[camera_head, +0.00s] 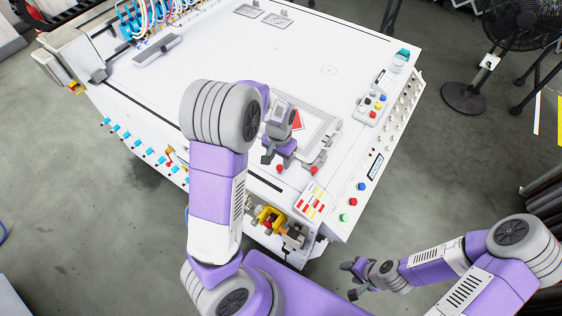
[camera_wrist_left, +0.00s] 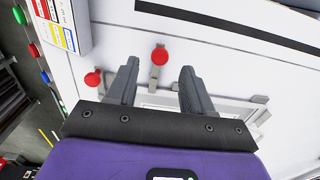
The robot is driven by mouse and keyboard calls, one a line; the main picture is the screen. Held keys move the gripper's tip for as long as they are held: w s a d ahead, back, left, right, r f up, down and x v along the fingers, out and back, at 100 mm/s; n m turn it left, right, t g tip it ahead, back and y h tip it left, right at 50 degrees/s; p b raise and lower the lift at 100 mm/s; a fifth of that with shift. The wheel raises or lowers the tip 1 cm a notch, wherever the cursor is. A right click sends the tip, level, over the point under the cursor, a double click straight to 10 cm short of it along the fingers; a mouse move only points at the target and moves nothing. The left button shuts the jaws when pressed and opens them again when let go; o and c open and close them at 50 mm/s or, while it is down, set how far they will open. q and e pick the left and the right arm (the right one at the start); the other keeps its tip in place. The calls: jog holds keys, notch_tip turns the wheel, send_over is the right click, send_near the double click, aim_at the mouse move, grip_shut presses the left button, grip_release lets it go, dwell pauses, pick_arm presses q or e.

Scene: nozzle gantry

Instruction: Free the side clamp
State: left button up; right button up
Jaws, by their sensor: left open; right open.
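Two clamps with red knobs stand at the near edge of a flat frame (camera_head: 325,125) on the white table. One red knob (camera_head: 280,168) shows just in front of my left gripper (camera_head: 278,160). The other red knob (camera_head: 313,170) is to its right. In the left wrist view, the first knob (camera_wrist_left: 159,55) lies between the open fingertips, apart from both; the second knob (camera_wrist_left: 93,79) is outside the left finger. I cannot tell which is the side clamp. The gripper hides part of the frame. My right gripper (camera_head: 352,279) is open and empty, beyond the table's near right corner.
A card with red and yellow marks (camera_head: 312,200) and a row of buttons line the table's right side. A button box (camera_head: 371,108) stands farther back. Tubes and fittings (camera_head: 145,15) are at the far left. The table's middle (camera_head: 220,50) is largely clear.

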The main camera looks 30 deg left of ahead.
aim_at(280, 166)
pick_arm(q)
jog(key=shift+f, duration=1.95)
jog(key=shift+w, duration=0.1)
grip_shut()
